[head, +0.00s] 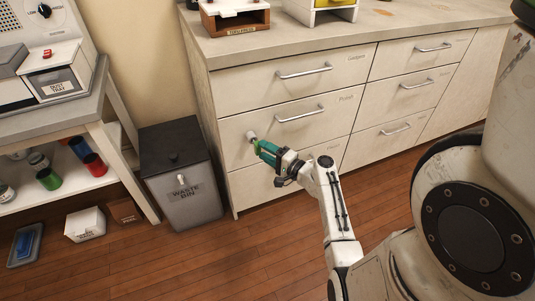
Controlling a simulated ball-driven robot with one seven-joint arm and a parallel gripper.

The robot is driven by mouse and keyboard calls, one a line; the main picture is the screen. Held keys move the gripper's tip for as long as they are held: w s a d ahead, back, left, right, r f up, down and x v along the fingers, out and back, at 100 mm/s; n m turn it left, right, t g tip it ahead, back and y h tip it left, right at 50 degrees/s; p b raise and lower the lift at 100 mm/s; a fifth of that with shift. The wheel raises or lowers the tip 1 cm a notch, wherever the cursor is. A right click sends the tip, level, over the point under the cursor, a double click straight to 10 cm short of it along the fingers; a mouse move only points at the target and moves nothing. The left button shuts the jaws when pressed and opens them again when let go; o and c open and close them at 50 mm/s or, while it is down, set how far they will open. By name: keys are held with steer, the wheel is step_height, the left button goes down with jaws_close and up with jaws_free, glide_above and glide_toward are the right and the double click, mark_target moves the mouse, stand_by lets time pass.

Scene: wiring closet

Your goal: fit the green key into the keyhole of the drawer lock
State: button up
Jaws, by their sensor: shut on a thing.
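The drawer lock (250,135) is a small pale round piece on the front of the middle left drawer, left of that drawer's handle. My gripper (259,146) is at the drawer front, just below and right of the lock. It is shut on the green key (257,149), of which only a little green shows at the fingertips. The keyhole is hidden or too small to make out. I cannot tell whether the key's tip touches the lock or is inside it.
The drawer cabinet (290,98) has several closed drawers with bar handles. A grey waste bin (188,195) stands left of my gripper. A workbench (85,95) with a lower shelf of cans is farther left. Wooden floor lies open in front.

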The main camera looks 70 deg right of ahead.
steer(key=shift+w+d+b, duration=0.5)
steer(key=shift+w+d, duration=0.2)
steer(key=shift+d, duration=0.15)
steer(key=o, duration=1.4)
steer(key=shift+v, duration=2.45)
steer(key=p+v, duration=0.1)
steer(key=v, duration=1)
steer(key=shift+w, duration=0.1)
